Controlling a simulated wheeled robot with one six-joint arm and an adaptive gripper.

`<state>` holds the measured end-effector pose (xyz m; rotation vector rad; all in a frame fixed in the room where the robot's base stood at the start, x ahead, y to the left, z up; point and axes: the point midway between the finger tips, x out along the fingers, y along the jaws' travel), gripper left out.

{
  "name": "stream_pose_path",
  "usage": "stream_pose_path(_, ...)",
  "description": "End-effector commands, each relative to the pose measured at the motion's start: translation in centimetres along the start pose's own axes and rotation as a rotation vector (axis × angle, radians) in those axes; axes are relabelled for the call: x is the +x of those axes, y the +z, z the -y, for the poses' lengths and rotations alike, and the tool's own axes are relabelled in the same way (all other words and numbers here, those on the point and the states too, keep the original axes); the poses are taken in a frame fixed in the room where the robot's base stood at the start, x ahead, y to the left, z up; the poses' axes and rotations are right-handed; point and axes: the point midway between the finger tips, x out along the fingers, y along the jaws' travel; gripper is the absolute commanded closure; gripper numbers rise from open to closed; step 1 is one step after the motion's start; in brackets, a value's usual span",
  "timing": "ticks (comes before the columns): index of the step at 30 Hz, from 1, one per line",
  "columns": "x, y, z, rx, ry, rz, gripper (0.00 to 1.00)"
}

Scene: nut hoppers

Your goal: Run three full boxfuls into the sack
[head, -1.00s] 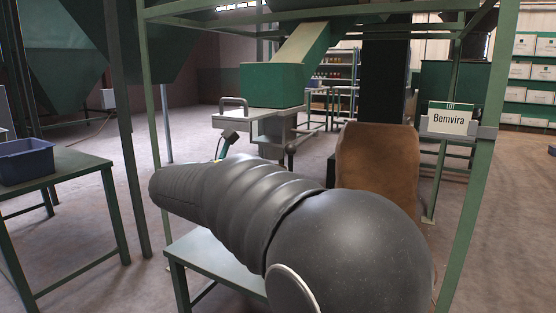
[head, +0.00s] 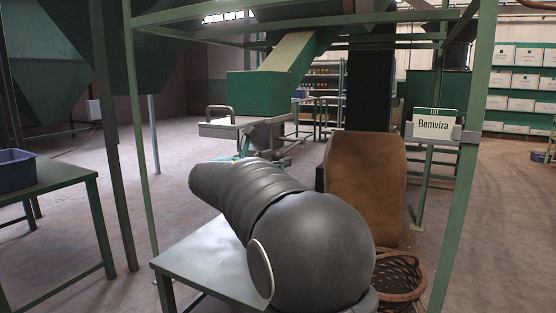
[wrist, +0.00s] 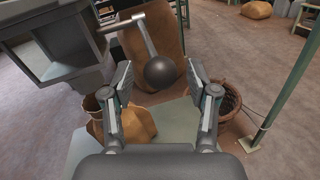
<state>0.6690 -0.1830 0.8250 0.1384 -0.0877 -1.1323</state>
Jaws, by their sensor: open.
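The green box (head: 262,92) sits under a slanted chute, with a grey handle (head: 218,113) at its left. The tall brown sack (head: 365,180) stands under a black sleeve; it also shows in the wrist view (wrist: 171,45). A lever (wrist: 144,35) with a dark ball knob (wrist: 160,72) hangs in front of the sack in the wrist view, beside the grey underside of a housing (wrist: 60,45). My gripper (wrist: 160,82) is open, and the knob appears between its fingertips; I cannot tell the depth gap. In the head view my arm hides the gripper and lever.
A pale table (head: 207,262) lies below my arm, with a brown bundle (wrist: 136,126) near it. A wicker basket (head: 400,277) stands on the floor. Green frame posts (head: 468,170) flank the station. A "Bemvira" lot sign (head: 433,125) is on the right. A blue bin (head: 14,170) stands at left.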

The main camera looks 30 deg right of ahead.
Motion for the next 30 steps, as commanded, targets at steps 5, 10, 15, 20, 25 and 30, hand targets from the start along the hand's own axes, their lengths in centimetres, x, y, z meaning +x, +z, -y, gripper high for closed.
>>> stream_pose_path(5, 1.13, 0.02, 0.04, 0.0, -0.001, 0.0, 0.41)
stream_pose_path(10, 1.28, 0.03, 0.01, 0.001, 0.0, 0.0, 0.41)
stream_pose_path(15, 1.26, 0.02, 0.02, 0.0, 0.0, 0.0, 0.51)
stream_pose_path(20, 1.25, 0.02, 0.03, 0.001, 0.0, 0.0, 0.91)
stream_pose_path(25, 1.25, 0.03, 0.02, 0.001, 0.0, 0.0, 1.0)
stream_pose_path(30, 1.42, 0.36, 0.13, -0.001, -0.004, -0.006, 1.0)
